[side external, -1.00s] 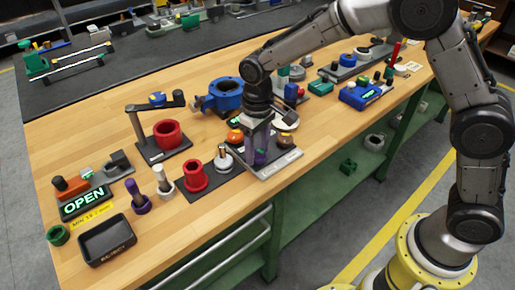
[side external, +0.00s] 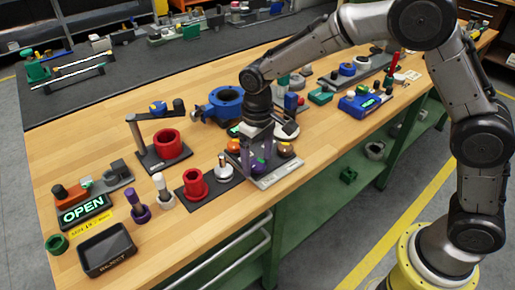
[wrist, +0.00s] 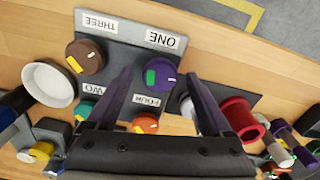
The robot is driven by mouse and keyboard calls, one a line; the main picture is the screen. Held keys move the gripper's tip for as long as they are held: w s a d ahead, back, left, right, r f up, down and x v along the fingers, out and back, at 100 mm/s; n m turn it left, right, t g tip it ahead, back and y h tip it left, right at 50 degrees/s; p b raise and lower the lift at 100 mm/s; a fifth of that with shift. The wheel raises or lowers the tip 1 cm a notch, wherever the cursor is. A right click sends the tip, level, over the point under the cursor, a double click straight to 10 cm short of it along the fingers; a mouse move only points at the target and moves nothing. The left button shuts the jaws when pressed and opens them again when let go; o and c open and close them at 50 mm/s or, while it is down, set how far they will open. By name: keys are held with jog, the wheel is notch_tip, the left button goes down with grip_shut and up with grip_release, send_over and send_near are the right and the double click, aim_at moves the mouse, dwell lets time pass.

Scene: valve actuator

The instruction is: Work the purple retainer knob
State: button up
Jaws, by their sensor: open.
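The purple retainer knob (wrist: 161,76) has a green mark on its left side and sits on a grey panel (wrist: 118,32) beside the label ONE. In the wrist view my gripper (wrist: 159,78) is open, with one dark finger on each side of the knob and visible gaps. How far the fingertips are above the panel is hard to tell. In the side view my gripper (side external: 257,155) points down over the panel (side external: 284,174), and its fingers partly hide the purple knob.
The panel also carries a brown knob (wrist: 86,57) by THREE, a teal knob (wrist: 84,108) by TWO and an orange knob (wrist: 146,122) by FOUR. A red flanged part (side external: 195,185) and a silver-topped part (side external: 223,166) stand close on the left.

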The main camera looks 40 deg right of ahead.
aim_at(258, 162)
notch_tip(258, 162, up, 14)
dwell(0.5)
jog(key=shift+d+f, duration=0.1)
jog(key=s+d+r+m+t, duration=0.2)
jog(key=s+d+r+t, duration=0.2)
jog(key=s+d+r, duration=0.8)
jog(key=s+d+f+t, duration=0.1)
jog(key=s+d+f, duration=0.1)
jog(key=s+f, duration=0.8)
jog(key=s, duration=0.4)
jog(key=shift+s+d+f+t, duration=0.2)
jog(key=shift+d+f+t, duration=0.05)
jog(key=shift+f+t, duration=0.1)
